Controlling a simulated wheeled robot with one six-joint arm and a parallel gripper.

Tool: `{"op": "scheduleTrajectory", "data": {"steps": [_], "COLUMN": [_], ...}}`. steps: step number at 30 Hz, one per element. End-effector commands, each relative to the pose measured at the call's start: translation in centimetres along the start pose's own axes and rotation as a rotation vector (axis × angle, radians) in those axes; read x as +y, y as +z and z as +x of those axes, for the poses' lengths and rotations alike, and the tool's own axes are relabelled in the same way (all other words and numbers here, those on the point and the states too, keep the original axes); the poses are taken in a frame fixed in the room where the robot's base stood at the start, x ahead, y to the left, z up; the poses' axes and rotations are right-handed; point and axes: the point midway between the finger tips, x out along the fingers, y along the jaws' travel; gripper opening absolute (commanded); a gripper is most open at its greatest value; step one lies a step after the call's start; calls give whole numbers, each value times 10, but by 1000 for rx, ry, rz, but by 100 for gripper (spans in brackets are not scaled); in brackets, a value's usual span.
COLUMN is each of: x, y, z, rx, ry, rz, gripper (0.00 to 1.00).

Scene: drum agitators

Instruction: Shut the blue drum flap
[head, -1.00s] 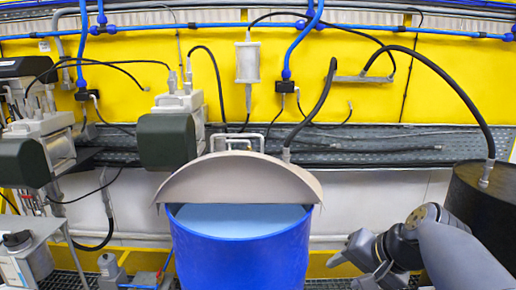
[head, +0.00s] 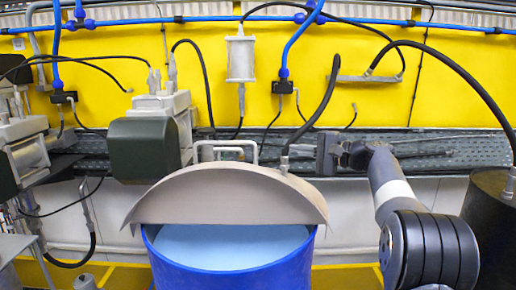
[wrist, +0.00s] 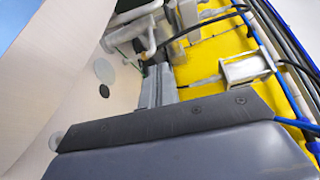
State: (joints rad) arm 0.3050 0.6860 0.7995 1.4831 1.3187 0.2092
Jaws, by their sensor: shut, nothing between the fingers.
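The blue drum (head: 232,270) stands at the front centre of the head view, with pale blue contents showing in its front half. Its flap (head: 225,195), a beige half-disc, stands raised and tilted at the middle of the drum's top. The flap also fills the left of the wrist view (wrist: 75,75), with round marks on its face. My gripper (head: 320,153) is shut and empty, above and to the right of the flap in the head view. Its fingers (wrist: 158,88) show beside the flap in the wrist view, with no clear contact.
Behind the drum are a metal handle frame (head: 225,148), a black hose (head: 325,105) and a grey perforated cable tray (head: 400,142). A dark green motor unit (head: 150,142) hangs at the left. A black drum (head: 492,215) stands at the right.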

Motion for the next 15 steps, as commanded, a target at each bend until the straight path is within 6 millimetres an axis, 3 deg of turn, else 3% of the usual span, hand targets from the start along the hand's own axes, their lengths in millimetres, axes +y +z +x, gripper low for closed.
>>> {"op": "scheduleTrajectory", "data": {"steps": [5, 15], "x": [-2, -4], "y": [0, 1], "z": [16, 87], "rx": [-4, -5], "ry": [-3, 0], "rz": [2, 3], "gripper": [0, 0]}}
